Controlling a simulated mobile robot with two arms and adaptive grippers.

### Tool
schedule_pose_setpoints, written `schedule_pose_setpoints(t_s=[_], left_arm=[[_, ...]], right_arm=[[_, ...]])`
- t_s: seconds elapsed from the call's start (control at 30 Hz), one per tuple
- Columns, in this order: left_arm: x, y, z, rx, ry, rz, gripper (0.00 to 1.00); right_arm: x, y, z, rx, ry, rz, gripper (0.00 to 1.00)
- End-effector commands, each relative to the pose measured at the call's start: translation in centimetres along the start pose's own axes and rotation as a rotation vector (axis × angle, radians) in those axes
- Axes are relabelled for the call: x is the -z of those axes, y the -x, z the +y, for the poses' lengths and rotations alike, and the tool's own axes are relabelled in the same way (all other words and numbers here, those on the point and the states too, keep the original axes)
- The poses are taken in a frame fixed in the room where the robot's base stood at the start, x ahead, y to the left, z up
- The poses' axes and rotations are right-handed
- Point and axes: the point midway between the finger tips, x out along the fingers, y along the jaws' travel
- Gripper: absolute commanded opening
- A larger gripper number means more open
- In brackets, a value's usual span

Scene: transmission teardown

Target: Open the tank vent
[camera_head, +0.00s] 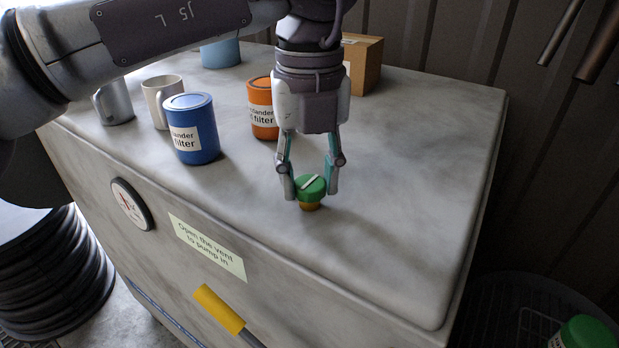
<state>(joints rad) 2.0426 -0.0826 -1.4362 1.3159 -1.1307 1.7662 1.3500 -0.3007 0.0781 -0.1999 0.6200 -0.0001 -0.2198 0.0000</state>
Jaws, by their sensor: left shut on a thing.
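The tank vent (310,189) is a green round cap with a white bar across its top, on a short brass-coloured neck. It stands on the tank's grey, stained top (400,200) near the front edge. My left gripper (311,188) points straight down over it, with a finger on each side, shut on the green cap. The white bar runs at a slant. A label (207,246) on the tank's front reads "Open the vent to pump in". My right gripper is not in view.
Blue (191,128) and orange (261,108) canisters, a white mug (162,101), a metal cup (114,104) and a cardboard box (362,63) stand behind and left. A round gauge (131,204) and yellow handle (219,309) are on the front. The top's right side is clear.

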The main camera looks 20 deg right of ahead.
Motion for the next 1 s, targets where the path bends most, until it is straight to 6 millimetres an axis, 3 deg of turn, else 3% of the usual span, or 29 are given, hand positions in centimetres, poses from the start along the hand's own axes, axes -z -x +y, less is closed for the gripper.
schedule_pose_setpoints(t_s=[0.5,0.53,0.63,0.67,1.0], left_arm=[[-0.1,0.16,0.02,0.002,0.021,-0.003,0.06],[-0.1,0.16,0.02,0.002,0.02,-0.003,0.46],[-0.08,0.13,0.02,0.002,0.019,-0.003,0.62],[-0.08,0.12,0.02,0.002,0.019,-0.002,0.66],[-0.05,0.28,0.0,0.0,0.018,-0.002,0.66]], right_arm=[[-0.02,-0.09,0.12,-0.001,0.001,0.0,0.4],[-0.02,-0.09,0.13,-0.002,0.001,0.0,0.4],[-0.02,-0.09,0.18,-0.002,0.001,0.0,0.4],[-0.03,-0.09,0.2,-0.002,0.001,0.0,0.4],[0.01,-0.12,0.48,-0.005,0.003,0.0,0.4]])
